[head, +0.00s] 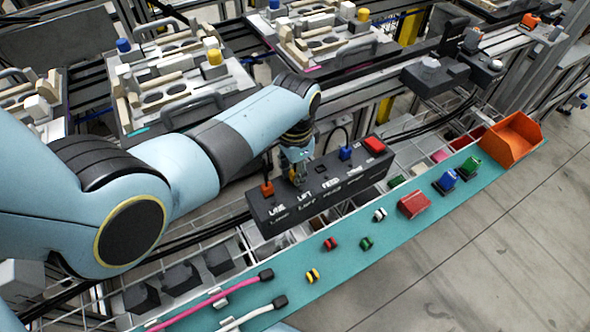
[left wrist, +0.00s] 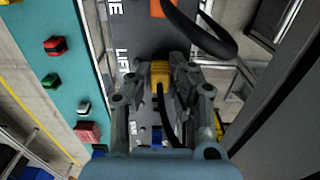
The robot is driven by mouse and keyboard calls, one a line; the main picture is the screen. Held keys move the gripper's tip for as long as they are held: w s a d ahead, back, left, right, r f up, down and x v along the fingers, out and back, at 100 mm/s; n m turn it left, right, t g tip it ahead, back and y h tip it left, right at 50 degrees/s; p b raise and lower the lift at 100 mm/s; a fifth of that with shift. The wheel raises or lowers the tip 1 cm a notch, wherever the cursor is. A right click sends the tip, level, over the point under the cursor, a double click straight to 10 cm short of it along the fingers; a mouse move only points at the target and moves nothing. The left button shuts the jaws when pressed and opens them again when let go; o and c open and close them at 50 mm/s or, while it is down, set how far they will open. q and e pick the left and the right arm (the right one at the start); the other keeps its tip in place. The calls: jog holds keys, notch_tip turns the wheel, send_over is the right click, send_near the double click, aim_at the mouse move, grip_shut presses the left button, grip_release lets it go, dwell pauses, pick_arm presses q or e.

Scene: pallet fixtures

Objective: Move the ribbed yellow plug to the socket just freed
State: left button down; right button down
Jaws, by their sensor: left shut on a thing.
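The dark socket panel (head: 318,188) has a row of labelled sockets, among them LIFT and FEED. My left gripper (head: 297,178) is over the LIFT position, its fingers shut on the yellow plug (left wrist: 159,72), whose black cable trails between the fingers in the left wrist view. I cannot tell whether the plug is seated or just above the socket. An orange plug (head: 266,189) stands in the left end socket. A blue plug (head: 345,153) stands farther right. Between LIFT and the blue plug, the FEED socket (head: 322,168) shows no plug. My right gripper is not in view.
A red block (head: 373,146) sits at the panel's right end. In front, a teal shelf (head: 330,270) carries small coloured parts, a red box (head: 413,204) and pink and white cables. An orange bin (head: 513,142) stands at its far end. Pallet fixtures (head: 170,80) lie behind.

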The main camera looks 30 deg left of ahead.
pick_arm(q)
jog(key=shift+f, duration=0.15)
jog(key=c, duration=1.1)
grip_release()
jog(key=shift+c, duration=0.2)
notch_tip(320, 180, up, 12)
